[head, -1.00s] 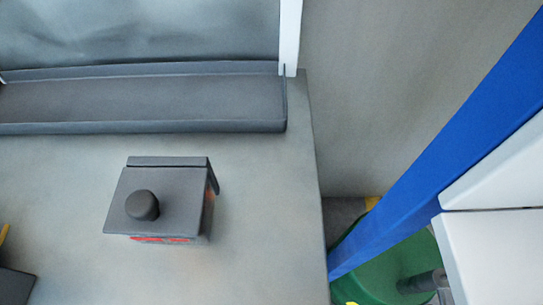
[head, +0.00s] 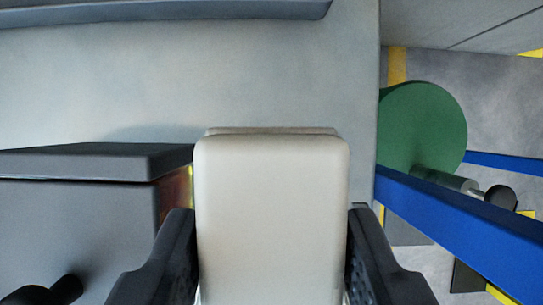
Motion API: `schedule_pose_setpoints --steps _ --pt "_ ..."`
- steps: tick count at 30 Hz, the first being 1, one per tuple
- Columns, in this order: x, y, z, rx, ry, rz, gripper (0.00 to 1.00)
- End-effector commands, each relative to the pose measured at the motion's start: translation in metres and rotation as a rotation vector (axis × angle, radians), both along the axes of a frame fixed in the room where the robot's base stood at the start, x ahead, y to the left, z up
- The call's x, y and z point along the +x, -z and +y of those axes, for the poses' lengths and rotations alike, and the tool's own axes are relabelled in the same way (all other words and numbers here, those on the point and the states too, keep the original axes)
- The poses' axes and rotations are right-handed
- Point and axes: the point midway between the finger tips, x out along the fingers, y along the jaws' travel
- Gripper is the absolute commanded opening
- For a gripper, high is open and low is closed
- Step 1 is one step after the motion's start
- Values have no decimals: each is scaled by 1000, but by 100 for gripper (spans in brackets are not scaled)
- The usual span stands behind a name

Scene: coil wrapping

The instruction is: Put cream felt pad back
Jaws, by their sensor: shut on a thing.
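My gripper (head: 270,216) is shut on the cream felt pad (head: 270,172), a pale rounded block in the lower middle of the head view. One dark finger presses on each side of it. The pad's far end points up the picture, with a thin second edge showing behind it. Its near end is cut off by the bottom of the frame. I cannot tell whether the pad touches the table beneath.
A dark grey box (head: 90,215) with a black knob (head: 62,290) stands close to the left of my gripper. The pale table (head: 270,75) is clear beyond the pad. A dark tray (head: 160,10) lies at the back. Right of the table's edge are a green drum (head: 422,125) and a blue beam (head: 450,215).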

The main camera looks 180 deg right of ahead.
Motion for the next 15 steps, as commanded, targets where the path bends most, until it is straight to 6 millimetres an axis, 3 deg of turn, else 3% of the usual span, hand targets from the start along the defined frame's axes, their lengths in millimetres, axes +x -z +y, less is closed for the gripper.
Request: schedule_pose_setpoints --steps 6,15 --pt "-2 40 -14 0 22 7 12" --pt "-1 69 -17 0 27 8 12"
